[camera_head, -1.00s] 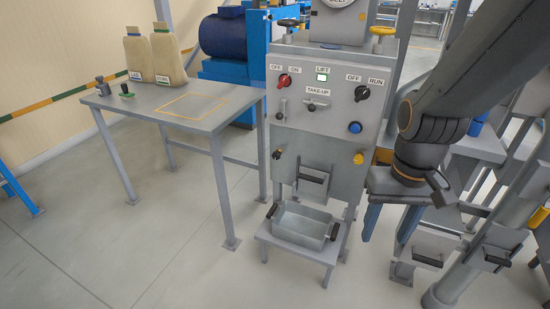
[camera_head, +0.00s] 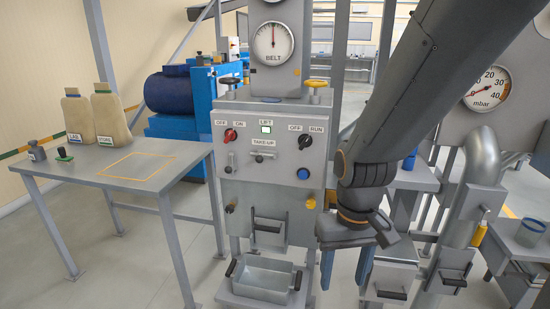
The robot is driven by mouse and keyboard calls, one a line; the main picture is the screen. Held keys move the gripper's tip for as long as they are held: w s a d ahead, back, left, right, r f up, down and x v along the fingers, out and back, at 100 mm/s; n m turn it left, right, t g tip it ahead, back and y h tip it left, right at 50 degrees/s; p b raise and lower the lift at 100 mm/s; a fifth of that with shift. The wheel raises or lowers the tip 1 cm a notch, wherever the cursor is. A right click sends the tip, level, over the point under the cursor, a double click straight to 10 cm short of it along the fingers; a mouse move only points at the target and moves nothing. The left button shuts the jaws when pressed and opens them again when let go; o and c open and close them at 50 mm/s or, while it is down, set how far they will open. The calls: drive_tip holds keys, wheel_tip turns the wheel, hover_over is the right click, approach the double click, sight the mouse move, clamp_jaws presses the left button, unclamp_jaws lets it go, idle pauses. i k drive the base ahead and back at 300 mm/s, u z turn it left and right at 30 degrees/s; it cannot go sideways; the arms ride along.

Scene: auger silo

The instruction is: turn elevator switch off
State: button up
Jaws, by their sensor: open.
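The grey control panel (camera_head: 268,180) stands in the middle of the view. A red knob (camera_head: 230,135) sits at its upper left under the labels OFF and ON; its exact setting is too small to tell. A black knob (camera_head: 305,142) sits at the right under OFF and RUN.
A blue button (camera_head: 303,173), small levers (camera_head: 262,155) and yellow handwheels (camera_head: 315,84) are on the machine. A metal bin (camera_head: 264,276) sits low in front. A grey table (camera_head: 110,182) with two sacks stands left. Pipework (camera_head: 470,190) stands right. Floor at lower left is clear.

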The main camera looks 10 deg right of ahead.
sight(304, 141)
drive_tip(key=z, duration=2.2)
drive_tip(key=k, duration=1.2)
drive_tip(key=u, duration=1.6)
drive_tip(key=i, duration=0.5)
drive_tip(key=z, duration=0.05)
